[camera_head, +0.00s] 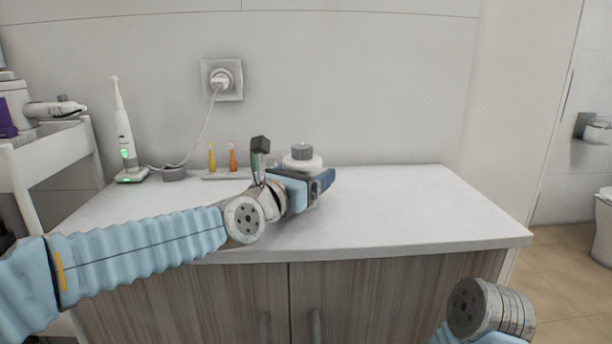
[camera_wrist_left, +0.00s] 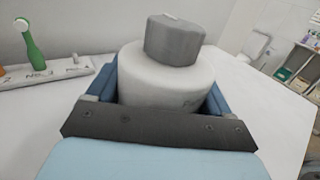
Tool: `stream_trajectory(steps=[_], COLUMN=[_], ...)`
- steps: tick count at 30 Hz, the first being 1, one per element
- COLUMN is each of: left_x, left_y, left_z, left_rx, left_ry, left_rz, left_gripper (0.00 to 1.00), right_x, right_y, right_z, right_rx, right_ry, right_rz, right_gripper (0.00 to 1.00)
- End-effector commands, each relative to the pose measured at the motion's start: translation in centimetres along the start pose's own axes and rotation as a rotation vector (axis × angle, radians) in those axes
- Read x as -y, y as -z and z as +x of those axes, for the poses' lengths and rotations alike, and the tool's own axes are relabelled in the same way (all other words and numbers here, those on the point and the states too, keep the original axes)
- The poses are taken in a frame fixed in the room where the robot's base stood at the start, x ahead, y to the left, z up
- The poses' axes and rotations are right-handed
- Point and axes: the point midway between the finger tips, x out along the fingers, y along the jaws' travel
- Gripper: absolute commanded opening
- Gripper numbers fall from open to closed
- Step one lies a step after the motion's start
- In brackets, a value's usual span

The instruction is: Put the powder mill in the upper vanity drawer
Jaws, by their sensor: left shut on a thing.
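The powder mill, a white round body with a grey cap, shows in the head view (camera_head: 302,160) and large in the left wrist view (camera_wrist_left: 160,82). It is upright, above or on the white vanity top (camera_head: 420,205); I cannot tell whether its base touches. My left gripper (camera_head: 312,184) is shut on its white body, with the blue fingers on either side in the left wrist view. My right arm shows only as a wrist part at the bottom right; its gripper is out of view. No open drawer shows; wood-grain cabinet fronts (camera_head: 230,300) stand below the top.
An electric toothbrush (camera_head: 124,140) on its charger stands at the back left. A holder (camera_head: 226,174) with small brushes is behind my left wrist, and a green brush (camera_wrist_left: 28,46) shows close by. A white cart (camera_head: 50,150) is at the left. The right countertop is clear.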

Motion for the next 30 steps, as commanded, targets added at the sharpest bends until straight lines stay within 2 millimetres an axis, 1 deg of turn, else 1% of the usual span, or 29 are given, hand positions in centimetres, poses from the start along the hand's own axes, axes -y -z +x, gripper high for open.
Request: stream_trajectory(steps=[4, 5, 6, 8, 14, 17, 18, 20, 26, 27, 30], left_x=[0.0, 0.0, 0.0, 0.0, 0.0, 0.0, -0.1, -0.1, -0.1, -0.2, -0.1], left_y=[0.3, 0.2, 0.2, 0.2, 0.2, -0.3, 0.0, 0.2, 0.7, 0.8, 0.8], left_z=[0.0, 0.0, 0.0, 0.0, 0.0, 0.0, -0.4, -1.4, -6.2, -7.1, -9.2], left_rx=[0.002, 0.0, 0.0, 0.0, 0.0, 0.0, 0.001, 0.002, 0.004, 0.005, 0.004], left_ry=[-0.001, 0.0, 0.0, 0.0, 0.0, 0.0, -0.001, -0.002, -0.004, -0.004, -0.003], left_rz=[0.0, 0.0, 0.0, 0.0, 0.0, 0.001, 0.001, 0.0, 0.003, 0.004, 0.003], left_gripper=[0.31, 0.85, 0.91, 1.0, 1.0, 1.0, 1.0, 1.0, 1.0, 1.0, 1.0], right_x=[-0.2, -0.1, -0.1, -0.1, -0.1, 0.1, -0.1, -0.3, -1.6, -2.0, -3.1], right_y=[0.0, 0.0, 0.0, 0.0, 0.0, 0.0, 0.0, 0.0, 0.1, 0.2, 0.5], right_z=[0.5, 0.3, 0.3, 0.3, 0.3, -0.2, 0.2, 0.9, 3.4, 4.2, 5.4], right_rx=[0.0, 0.0, 0.0, -0.001, -0.001, 0.0, -0.001, -0.001, -0.004, -0.007, -0.016], right_ry=[0.0, 0.0, 0.0, 0.0, 0.0, 0.0, 0.0, 0.0, -0.004, -0.007, -0.015], right_rz=[0.0, 0.0, 0.001, 0.001, 0.0, 0.0, 0.0, 0.0, 0.005, 0.007, 0.016], right_gripper=[0.64, 0.64, 0.64, 0.64, 0.64, 0.64, 0.64, 0.64, 0.64, 0.64, 0.64])
